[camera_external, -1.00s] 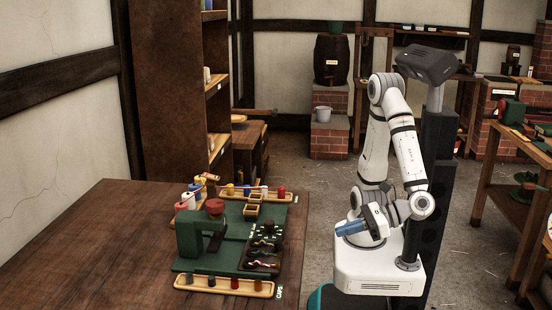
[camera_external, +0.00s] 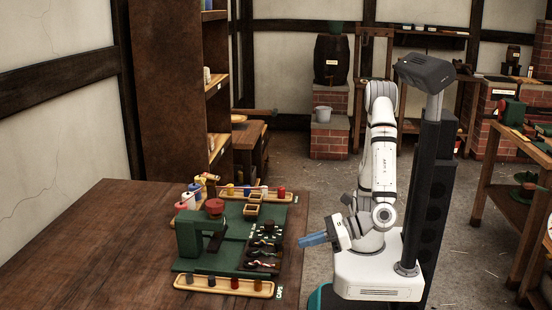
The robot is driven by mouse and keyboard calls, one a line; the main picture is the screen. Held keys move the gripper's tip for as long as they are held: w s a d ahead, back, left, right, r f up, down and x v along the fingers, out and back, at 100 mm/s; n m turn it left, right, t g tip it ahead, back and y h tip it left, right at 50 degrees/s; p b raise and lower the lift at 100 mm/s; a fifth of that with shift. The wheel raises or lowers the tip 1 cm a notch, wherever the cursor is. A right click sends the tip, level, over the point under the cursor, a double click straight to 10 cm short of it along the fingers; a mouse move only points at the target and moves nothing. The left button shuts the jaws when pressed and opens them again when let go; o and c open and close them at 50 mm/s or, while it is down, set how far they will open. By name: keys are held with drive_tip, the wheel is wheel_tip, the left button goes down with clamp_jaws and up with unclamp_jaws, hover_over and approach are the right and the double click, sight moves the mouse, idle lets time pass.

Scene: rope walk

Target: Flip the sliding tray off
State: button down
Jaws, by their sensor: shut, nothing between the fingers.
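A green board (camera_external: 234,226) lies on the brown table and carries a green press-like device (camera_external: 190,238) with a red top. A dark tray-like part (camera_external: 262,262) with several small dark and light pieces sits at the right side of the board; I cannot tell for sure that it is the sliding tray. My gripper (camera_external: 305,240), with blue fingers, is shut and empty. It is just off the right edge of the table, right of the board, apart from everything on it.
A wooden tray (camera_external: 190,288) with several coloured caps lies at the board's front. Another tray with coloured pieces (camera_external: 282,192) lies behind the board. Small wooden boxes (camera_external: 254,203) stand at its back. The left of the table (camera_external: 100,240) is bare. A tall shelf (camera_external: 170,90) stands behind.

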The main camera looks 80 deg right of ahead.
sight(258, 246)
drive_tip(key=shift+w+a, duration=0.15)
drive_tip(key=shift+w, duration=0.8)
drive_tip(key=shift+w+a, duration=0.15)
drive_tip(key=shift+w, duration=0.75)
drive_tip(key=w+b, duration=0.1)
drive_tip(key=w, duration=0.8)
drive_tip(key=shift+w, duration=0.3)
drive_tip(key=shift+w+r, duration=0.1)
drive_tip(key=shift+w, duration=0.1)
drive_tip(key=f+p+v, duration=0.1)
drive_tip(key=p+v, duration=0.1)
drive_tip(key=v, duration=1.2)
drive_tip(key=shift+s+f+p, duration=0.2)
drive_tip(key=shift+s+p, duration=0.05)
drive_tip(key=shift+p, duration=0.05)
